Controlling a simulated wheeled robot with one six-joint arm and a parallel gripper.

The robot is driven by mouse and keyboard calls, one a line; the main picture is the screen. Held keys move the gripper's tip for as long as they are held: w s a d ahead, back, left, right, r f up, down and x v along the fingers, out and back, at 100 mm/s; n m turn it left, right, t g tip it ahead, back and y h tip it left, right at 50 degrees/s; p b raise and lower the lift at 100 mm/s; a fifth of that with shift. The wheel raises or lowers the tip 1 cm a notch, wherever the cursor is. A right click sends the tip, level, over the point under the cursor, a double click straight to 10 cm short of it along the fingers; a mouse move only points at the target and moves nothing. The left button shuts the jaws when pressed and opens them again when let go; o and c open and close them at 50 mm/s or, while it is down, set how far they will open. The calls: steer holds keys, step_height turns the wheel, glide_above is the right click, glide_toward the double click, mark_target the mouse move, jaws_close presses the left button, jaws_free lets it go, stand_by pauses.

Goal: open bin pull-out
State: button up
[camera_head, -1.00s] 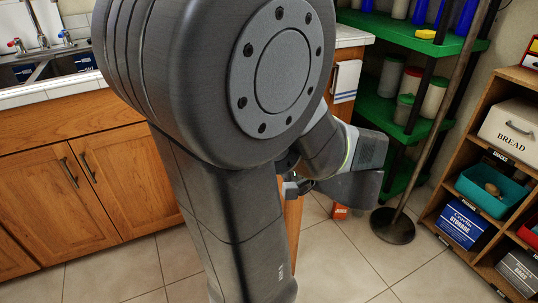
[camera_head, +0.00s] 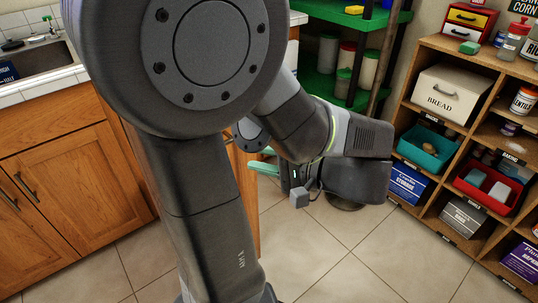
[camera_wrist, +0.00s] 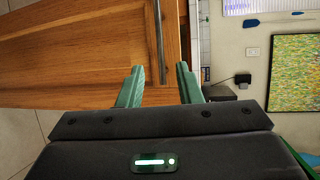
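The bin pull-out's likely front is a wooden cabinet panel (camera_wrist: 85,55) with a long dark bar handle (camera_wrist: 160,40), filling the left of the wrist view. My gripper (camera_wrist: 160,68) is open, its two green fingers apart. The bar's lower end lines up with the gap between them; I cannot tell whether it is in the gap or beyond it. Nothing is seen held. In the head view my gripper (camera_head: 262,160) points left at the wooden cabinet's end, mostly behind my arm. The handle is hidden there.
Wooden cabinet doors (camera_head: 60,190) stand at left under a tiled counter with a sink (camera_head: 35,60). A green shelf (camera_head: 325,85) is behind my arm. A wooden shelf unit (camera_head: 415,110) with bins and boxes stands at right. The tiled floor (camera_head: 330,255) between is clear.

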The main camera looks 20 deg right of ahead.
steer(key=shift+v, duration=1.15)
steer(key=b+x, duration=0.2)
steer(key=x, duration=1.1)
steer(key=shift+w+a, duration=0.25)
steer(key=shift+w, duration=0.1)
steer(key=shift+f, duration=0.1)
